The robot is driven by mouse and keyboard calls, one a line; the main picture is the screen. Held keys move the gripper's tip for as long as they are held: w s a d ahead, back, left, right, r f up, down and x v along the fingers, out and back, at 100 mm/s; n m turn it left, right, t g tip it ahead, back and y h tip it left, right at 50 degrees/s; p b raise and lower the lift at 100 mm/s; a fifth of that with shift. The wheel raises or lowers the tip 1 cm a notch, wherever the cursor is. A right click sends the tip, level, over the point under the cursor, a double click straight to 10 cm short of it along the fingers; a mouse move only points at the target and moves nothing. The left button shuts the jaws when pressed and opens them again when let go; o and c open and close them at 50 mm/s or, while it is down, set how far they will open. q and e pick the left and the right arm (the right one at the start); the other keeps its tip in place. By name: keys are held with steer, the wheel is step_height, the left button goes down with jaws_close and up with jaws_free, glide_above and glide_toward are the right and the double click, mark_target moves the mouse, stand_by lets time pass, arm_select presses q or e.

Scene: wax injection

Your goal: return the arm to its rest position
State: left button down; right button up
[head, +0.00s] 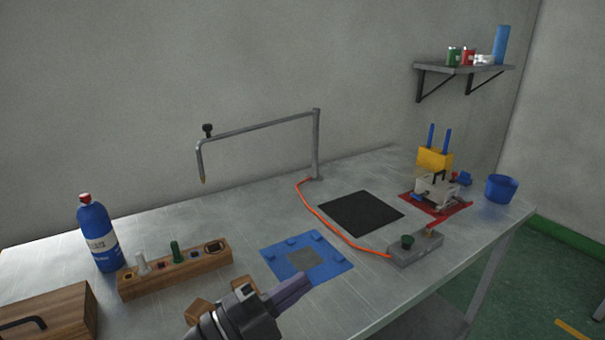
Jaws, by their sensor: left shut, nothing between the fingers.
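My left gripper (292,290) shows at the bottom middle, over the front part of the metal table (230,210). Its dark fingers point right and a little up, and they are shut with nothing between them. The fingers are just below a blue mat with a grey square (328,251). I cannot tell how high they are above the table. My right gripper is not in view.
Close by stand a wooden rack (178,274), small wooden blocks (199,310), a blue bottle (98,236) and a wooden box (50,310). Further right are a black mat (361,213), a grey control box (415,248), a clamp device (436,187) and a blue cup (501,188).

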arm_select(q)
steer(key=s+a+f+n+t+y, duration=0.1)
steer(key=a+f+n+t+y, duration=0.1)
steer(key=a+f+n+y, duration=0.6)
steer(key=s+a+f+n+t+y, duration=0.1)
steer(key=a+f+n+y, duration=0.2)
steer(key=a+n+y, duration=0.6)
steer(key=s+d+f+n+g, duration=0.25)
steer(key=s+f+g, duration=0.3)
steer(key=s, duration=0.35)
steer(key=s+d+f+n+g, duration=0.1)
steer(key=s+f+n+g, duration=0.2)
steer(key=s+f+g, duration=0.45)
steer(key=s+f, duration=0.4)
steer(key=f, duration=1)
steer(key=s+a+f+g, duration=0.1)
steer(key=s+a+f, duration=0.2)
steer(key=s+f, duration=0.9)
steer(key=shift+s+a+m+y, duration=0.25)
steer(key=shift+s+m, duration=0.2)
steer(key=shift+s, duration=0.5)
steer(key=shift+f, duration=0.1)
